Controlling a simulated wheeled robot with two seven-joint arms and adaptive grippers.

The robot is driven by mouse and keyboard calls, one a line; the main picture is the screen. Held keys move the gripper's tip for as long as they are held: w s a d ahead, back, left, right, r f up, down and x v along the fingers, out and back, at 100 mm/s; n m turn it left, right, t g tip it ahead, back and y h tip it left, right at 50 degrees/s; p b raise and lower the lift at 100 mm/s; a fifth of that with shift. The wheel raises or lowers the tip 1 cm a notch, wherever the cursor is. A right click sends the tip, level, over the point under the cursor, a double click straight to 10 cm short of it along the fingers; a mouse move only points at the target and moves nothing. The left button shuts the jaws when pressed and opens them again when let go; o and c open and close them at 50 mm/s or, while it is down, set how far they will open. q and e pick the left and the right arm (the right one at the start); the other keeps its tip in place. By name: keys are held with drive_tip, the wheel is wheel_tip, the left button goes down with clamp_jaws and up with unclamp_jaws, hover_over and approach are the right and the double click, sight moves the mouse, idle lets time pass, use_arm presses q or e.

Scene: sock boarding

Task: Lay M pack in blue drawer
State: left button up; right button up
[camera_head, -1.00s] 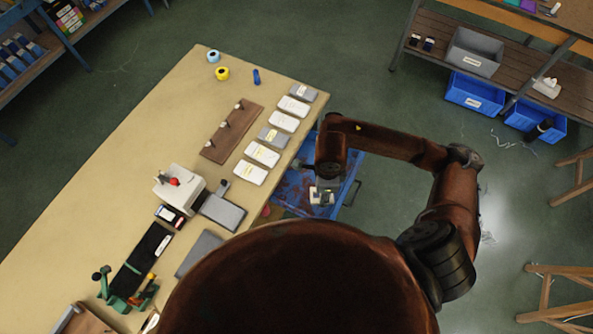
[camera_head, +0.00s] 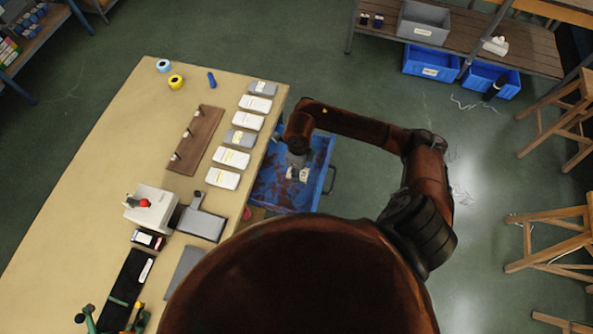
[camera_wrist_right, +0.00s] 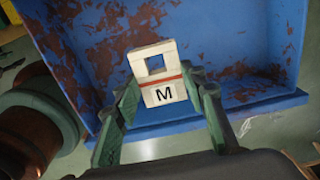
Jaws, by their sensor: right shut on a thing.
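The M pack (camera_wrist_right: 164,95) is a small white piece with a square opening, a red line and a black M. My right gripper (camera_wrist_right: 162,86) is shut on it, with one green finger on each side. In the head view, the right gripper (camera_head: 297,172) and the pack are over the open blue drawer (camera_head: 268,195), at the table's right side. The drawer also shows in the wrist view (camera_wrist_right: 220,40), blue with worn brown patches. I cannot tell whether the pack touches the drawer floor.
The tan table (camera_head: 100,150) carries a row of white and grey packs (camera_head: 230,158) near its right edge, beside a brown pegboard (camera_head: 195,140). A white device with a red knob (camera_head: 150,208) stands lower left. Blue bins (camera_head: 430,62) are far off at the upper right.

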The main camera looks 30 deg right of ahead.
drive_tip(key=w+f, duration=0.1)
drive_tip(key=w+d+f, duration=0.1)
drive_tip(key=shift+f, duration=0.3)
drive_tip(key=shift+w+f+b, duration=0.2)
drive_tip(key=shift+f+b, duration=0.1)
drive_tip(key=shift+f, duration=1.4)
drive_tip(key=shift+f, duration=0.1)
drive_tip(key=o, duration=1.1)
wheel_tip(320, 180, up, 12)
drive_tip(key=shift+r+p, duration=0.1)
drive_tip(key=shift+p, duration=0.4)
